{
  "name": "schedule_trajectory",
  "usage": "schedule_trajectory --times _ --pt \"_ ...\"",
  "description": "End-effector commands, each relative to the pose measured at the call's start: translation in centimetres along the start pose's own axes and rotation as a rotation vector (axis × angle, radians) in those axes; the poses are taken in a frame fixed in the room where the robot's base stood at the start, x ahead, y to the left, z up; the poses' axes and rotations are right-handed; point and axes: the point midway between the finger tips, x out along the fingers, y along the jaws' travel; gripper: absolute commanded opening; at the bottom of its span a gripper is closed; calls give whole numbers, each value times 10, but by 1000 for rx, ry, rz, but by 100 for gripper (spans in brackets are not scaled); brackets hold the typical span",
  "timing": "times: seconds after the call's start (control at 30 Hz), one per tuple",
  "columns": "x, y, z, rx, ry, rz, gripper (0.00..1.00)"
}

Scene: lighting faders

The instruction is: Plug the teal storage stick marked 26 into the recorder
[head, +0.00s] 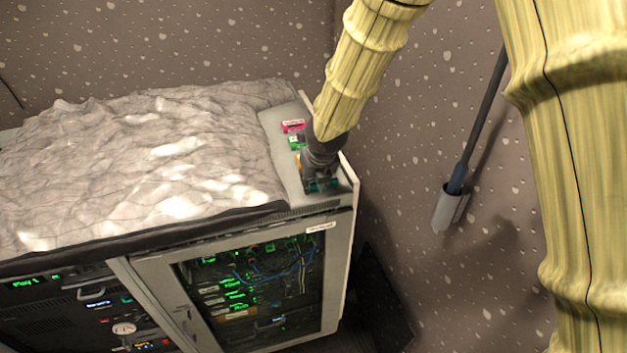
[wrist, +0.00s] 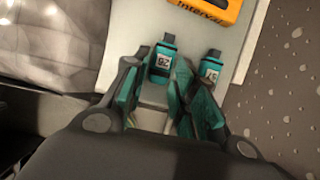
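In the wrist view, a teal stick (wrist: 163,58) lies on the light grey top with a pale label that looks like 26 seen upside down. A second teal stick (wrist: 211,66) lies to its right, and its label is too small to read surely. My gripper (wrist: 156,78) is open, its dark fingers with teal inner faces spread on either side of the first stick's near end. I see no clear grip on it. In the head view my gripper (head: 320,182) is low over the cabinet top's front right corner and hides most of the sticks. I cannot make out which device is the recorder.
An orange item (wrist: 205,10) lettered "Interval" lies beyond the sticks. Pink (head: 293,126) and green (head: 295,143) items lie farther back. A crumpled pale cover (head: 150,160) fills the left. The rack (head: 260,275) with lit gear is below. A holder (head: 450,207) hangs on the right wall.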

Motion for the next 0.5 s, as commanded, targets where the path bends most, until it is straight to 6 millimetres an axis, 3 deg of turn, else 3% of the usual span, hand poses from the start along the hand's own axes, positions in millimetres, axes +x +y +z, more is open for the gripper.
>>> schedule_trajectory --times 0.03,0.1,0.5 --pt "0 0 0 0 0 0 12" --pt "0 0 0 0 0 0 0" --pt "-13 0 5 1 0 0 0"
